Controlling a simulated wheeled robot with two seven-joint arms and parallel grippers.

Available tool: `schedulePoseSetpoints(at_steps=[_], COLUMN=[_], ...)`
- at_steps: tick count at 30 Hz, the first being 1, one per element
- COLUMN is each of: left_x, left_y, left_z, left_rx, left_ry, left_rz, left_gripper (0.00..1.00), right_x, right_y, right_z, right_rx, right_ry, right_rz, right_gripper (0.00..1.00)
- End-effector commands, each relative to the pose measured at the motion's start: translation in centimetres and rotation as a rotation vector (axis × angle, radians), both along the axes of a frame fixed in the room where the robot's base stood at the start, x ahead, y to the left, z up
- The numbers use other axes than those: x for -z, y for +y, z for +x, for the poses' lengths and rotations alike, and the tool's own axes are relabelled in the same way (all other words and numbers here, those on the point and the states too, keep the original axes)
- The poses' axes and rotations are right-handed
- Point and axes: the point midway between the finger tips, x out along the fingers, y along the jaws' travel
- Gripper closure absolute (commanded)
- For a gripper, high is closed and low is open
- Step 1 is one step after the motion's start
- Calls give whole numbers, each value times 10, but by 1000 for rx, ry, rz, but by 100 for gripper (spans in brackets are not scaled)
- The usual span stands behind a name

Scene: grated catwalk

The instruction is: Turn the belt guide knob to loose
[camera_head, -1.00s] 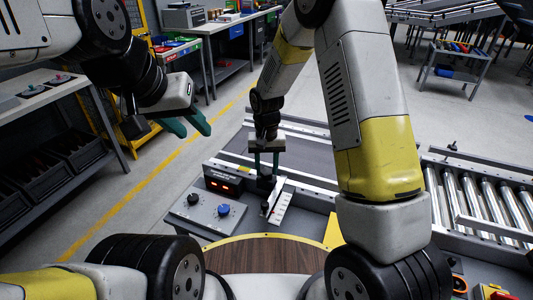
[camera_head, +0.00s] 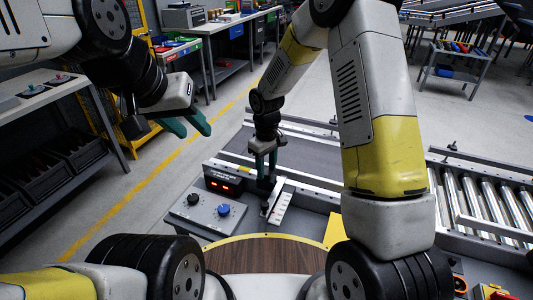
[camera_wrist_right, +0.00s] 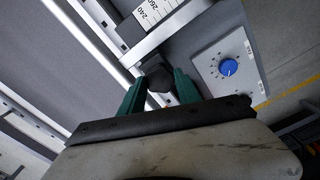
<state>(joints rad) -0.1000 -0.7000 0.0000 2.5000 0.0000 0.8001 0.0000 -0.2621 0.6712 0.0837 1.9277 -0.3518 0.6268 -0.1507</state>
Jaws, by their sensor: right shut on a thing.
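The belt guide knob is a black knob (camera_wrist_right: 159,80) beside the white ruler scale (camera_wrist_right: 152,14) on the guide's metal bracket. My right gripper (camera_wrist_right: 160,88) is shut on it, with one green finger on each side. In the head view the right gripper (camera_head: 263,170) points down over the bracket, and the fingers partly hide the black knob (camera_head: 266,184). The scale plate (camera_head: 281,207) lies just to the right. My left gripper (camera_head: 187,125) is open and empty, in the air at the left, away from the conveyor.
A control panel (camera_head: 190,217) with a black knob (camera_head: 193,198) and a blue knob (camera_head: 223,210) sits left of the bracket, below a box with a red display (camera_head: 220,185). Metal rollers (camera_head: 485,195) lie to the right. Benches stand at the left and back.

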Motion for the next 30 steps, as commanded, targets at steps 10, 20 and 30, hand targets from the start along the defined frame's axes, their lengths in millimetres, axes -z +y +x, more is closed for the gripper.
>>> schedulePoseSetpoints(at_steps=[10, 20, 30], left_x=[0, 0, 0], left_y=[0, 0, 0], left_z=[0, 0, 0], left_rx=[0, 0, 0], left_ry=[0, 0, 0], left_rz=[0, 0, 0], left_gripper=[64, 64, 64], right_x=[-1, -1, -1], right_y=[0, 0, 0], right_z=[2, 1, 1], right_rx=[-30, -29, -29], right_ry=[-4, -4, -1], right_rz=[1, 1, 0], right_gripper=[100, 43, 39])
